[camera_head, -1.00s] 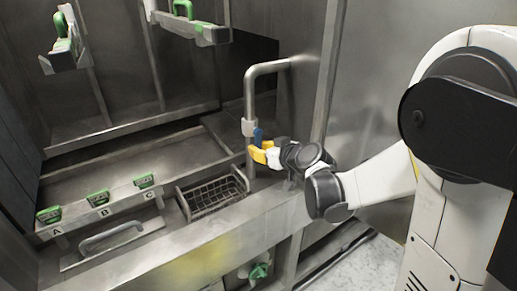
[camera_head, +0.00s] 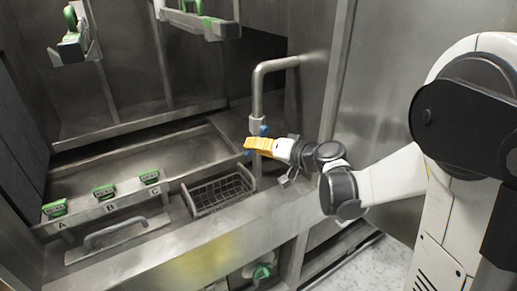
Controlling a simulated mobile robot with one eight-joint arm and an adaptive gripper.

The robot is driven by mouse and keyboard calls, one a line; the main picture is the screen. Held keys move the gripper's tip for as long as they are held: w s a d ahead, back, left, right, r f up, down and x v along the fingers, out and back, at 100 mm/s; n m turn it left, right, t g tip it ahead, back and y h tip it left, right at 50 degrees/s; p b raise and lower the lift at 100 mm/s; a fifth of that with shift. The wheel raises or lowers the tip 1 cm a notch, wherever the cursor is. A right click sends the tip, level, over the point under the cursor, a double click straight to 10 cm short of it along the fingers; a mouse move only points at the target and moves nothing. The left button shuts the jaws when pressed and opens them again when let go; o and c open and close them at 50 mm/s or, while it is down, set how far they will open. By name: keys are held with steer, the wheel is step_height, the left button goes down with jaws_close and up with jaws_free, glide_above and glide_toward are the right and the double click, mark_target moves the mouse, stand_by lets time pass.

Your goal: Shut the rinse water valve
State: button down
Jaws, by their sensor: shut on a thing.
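The rinse water valve is on the bent grey pipe (camera_head: 257,92) at the back right of the washer. Its white body (camera_head: 254,125) sits low on the vertical part of the pipe. A blue handle (camera_head: 264,130) shows beside the body, just above my gripper. A small bit of blue also shows by the left tip of the fingers. My gripper (camera_head: 259,144) has yellow fingers, is shut on the blue handle and hides most of it. The handle's exact angle cannot be told.
A wire basket (camera_head: 219,192) sits in the ledge below and left of the pipe. Green-handled clips (camera_head: 104,191) marked A, B and C line the ledge at left, near a grey bar handle (camera_head: 113,234). A green valve (camera_head: 263,271) is below the ledge. A steel post (camera_head: 338,75) stands right of the pipe.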

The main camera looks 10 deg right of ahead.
steer(key=r+m+y, duration=0.1)
steer(key=a+m+y+b, duration=0.1)
steer(key=m, duration=0.1)
steer(key=shift+s+a+r+m, duration=0.15)
steer(key=shift+r+m, duration=0.15)
steer(key=shift+r, duration=0.1)
steer(key=shift+s+a+r+m+t+y+b, duration=0.15)
steer(key=shift+r+m+t+y, duration=0.2)
steer(key=shift+m, duration=0.3)
steer(key=shift+w+r+m+t+y+b, duration=0.1)
steer(key=shift+r+m+y+b, duration=0.1)
steer(key=shift+r+m, duration=0.4)
steer(key=shift+s+a+r+m+t+y+b, duration=0.1)
steer(key=shift+r+m+t+y, duration=0.15)
steer(key=shift+m, duration=0.5)
steer(key=c, duration=1.3)
jaws_free()
steer(key=v, duration=1.2)
